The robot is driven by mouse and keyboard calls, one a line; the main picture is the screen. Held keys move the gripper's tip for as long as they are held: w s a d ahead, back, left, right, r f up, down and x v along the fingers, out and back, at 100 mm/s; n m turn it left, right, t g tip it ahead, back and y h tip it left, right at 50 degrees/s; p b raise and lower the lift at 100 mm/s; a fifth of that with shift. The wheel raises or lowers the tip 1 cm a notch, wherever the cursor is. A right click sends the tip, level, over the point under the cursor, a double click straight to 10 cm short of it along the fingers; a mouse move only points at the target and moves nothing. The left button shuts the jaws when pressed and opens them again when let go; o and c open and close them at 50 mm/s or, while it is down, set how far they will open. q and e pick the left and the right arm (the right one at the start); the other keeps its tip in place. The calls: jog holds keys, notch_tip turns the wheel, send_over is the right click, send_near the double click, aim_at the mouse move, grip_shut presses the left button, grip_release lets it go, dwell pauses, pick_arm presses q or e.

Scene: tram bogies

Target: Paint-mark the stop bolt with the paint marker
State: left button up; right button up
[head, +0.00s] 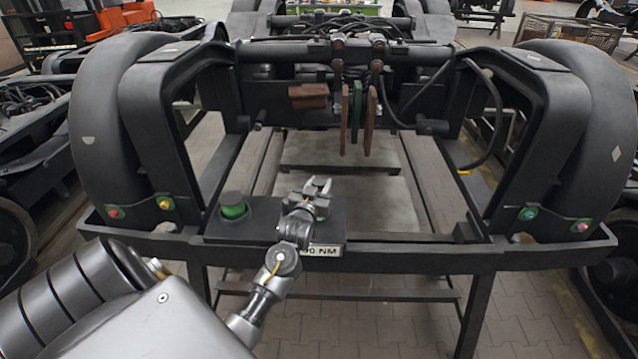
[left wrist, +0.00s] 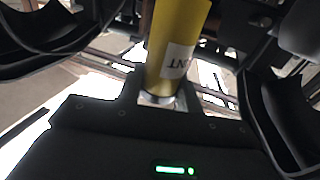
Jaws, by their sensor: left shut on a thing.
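My left gripper (head: 318,187) is over the dark plate at the front middle of the bogie frame. In the left wrist view a yellow cylinder with a white label ending in "NT", the paint marker (left wrist: 178,45), stands between its jaws, which are shut on it. I cannot make out the marker in the head view. I cannot tell which is the stop bolt. My right gripper is not in view.
A green-topped knob (head: 233,206) stands on the plate left of my gripper. A "90 NM" label (head: 322,250) is on its front edge. Hanging brown and green blocks (head: 357,110) and dark hoses (head: 490,100) are behind. Large wheel guards (head: 105,130) flank the frame.

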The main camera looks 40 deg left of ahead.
pick_arm(q)
jog(key=shift+f+b, duration=0.35)
jog(key=shift+f, duration=0.45)
jog(key=shift+f, duration=0.3)
dwell(0.8)
jog(key=shift+r, duration=0.15)
notch_tip(320, 180, up, 6)
jog(key=p, duration=0.6)
dwell(0.6)
